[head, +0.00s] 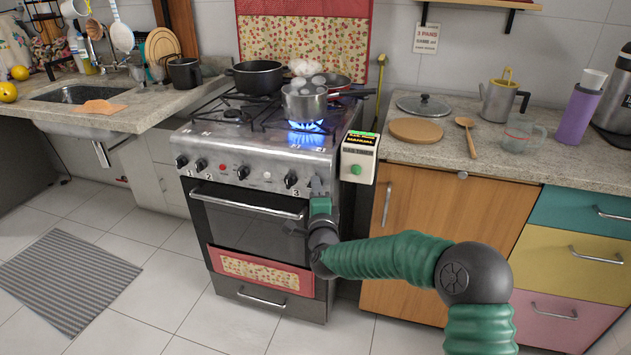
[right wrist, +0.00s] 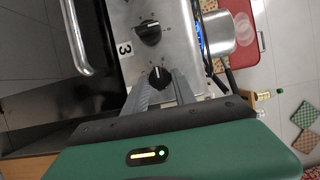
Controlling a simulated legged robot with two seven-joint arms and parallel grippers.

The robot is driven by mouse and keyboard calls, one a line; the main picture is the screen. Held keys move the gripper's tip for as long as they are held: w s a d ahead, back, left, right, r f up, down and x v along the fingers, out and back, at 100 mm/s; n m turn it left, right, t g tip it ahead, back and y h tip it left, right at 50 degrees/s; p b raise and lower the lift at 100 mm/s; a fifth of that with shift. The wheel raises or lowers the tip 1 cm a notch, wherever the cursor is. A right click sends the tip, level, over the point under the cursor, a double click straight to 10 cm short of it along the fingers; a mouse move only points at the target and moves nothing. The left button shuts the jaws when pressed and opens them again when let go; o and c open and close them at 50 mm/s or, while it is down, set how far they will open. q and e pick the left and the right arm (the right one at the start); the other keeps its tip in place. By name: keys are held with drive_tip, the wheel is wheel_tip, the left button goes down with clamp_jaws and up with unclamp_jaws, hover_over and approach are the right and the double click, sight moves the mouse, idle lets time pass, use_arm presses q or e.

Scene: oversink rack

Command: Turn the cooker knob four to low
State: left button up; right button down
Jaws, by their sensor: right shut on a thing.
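The stove (head: 262,160) has a row of black knobs on its front panel. In the right wrist view, the rightmost knob (right wrist: 160,77) stands between the fingers of my right gripper (right wrist: 160,88), which is shut on it. In the head view, my right gripper (head: 317,188) is at the right end of the panel and hides this knob. The neighbouring knob (head: 290,180) has a label 3 beside it and is free. A blue flame (head: 306,127) burns under the steel pot (head: 304,103) at the front right burner. My left gripper is not in view.
A white box (head: 358,158) with a green button is just right of the gripper, at the stove's side. The oven handle (head: 248,206) runs below the knobs. A black pot (head: 256,78) stands on a back burner. The floor before the stove is clear.

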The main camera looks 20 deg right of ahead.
drive_tip(key=shift+a+r+n+g+h+p, duration=0.2)
drive_tip(key=shift+n+g+p, duration=0.55)
drive_tip(key=shift+n+p, duration=1.65)
drive_tip(key=shift+a+f+n+g+h+p, duration=0.2)
drive_tip(key=shift+n+g+p, duration=0.6)
drive_tip(key=shift+p, duration=3.1)
drive_tip(key=shift+d+r+n+g+h+p, duration=0.25)
drive_tip(key=shift+n+g+p, duration=0.5)
drive_tip(key=shift+n+p, duration=1.65)
drive_tip(key=shift+a+f+m+p, duration=0.1)
drive_tip(key=shift+a+m+p, duration=0.1)
drive_tip(key=shift+m+p, duration=0.6)
drive_tip(key=c, duration=1.4)
unclamp_jaws()
drive_tip(key=o, duration=0.4)
drive_tip(key=shift+w, duration=0.15)
drive_tip(key=shift+c, duration=0.2)
